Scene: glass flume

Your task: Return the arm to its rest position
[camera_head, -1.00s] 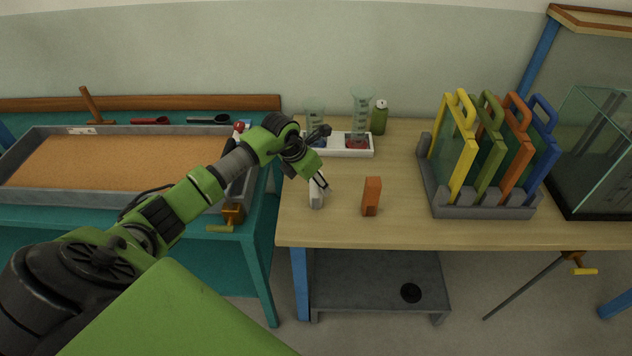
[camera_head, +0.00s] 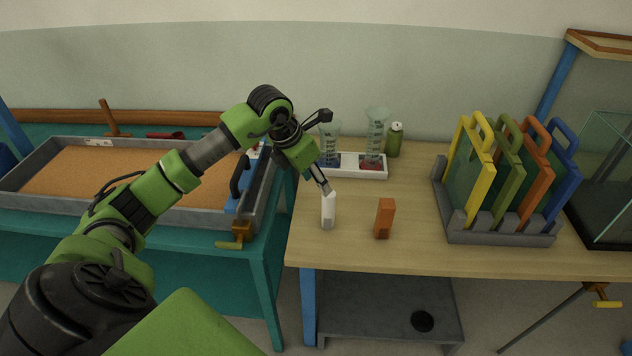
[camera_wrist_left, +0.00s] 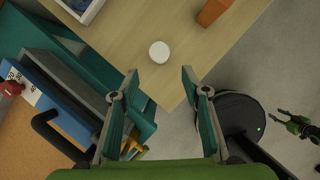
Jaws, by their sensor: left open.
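My left arm reaches in from the left in the head view, bent at the elbow.
An orange block (camera_head: 384,218) stands right of the white one. A white tray (camera_head: 378,175) with two glass beakers and a green bottle (camera_head: 394,140) are behind. A grey rack (camera_head: 500,237) holds coloured framed panels.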

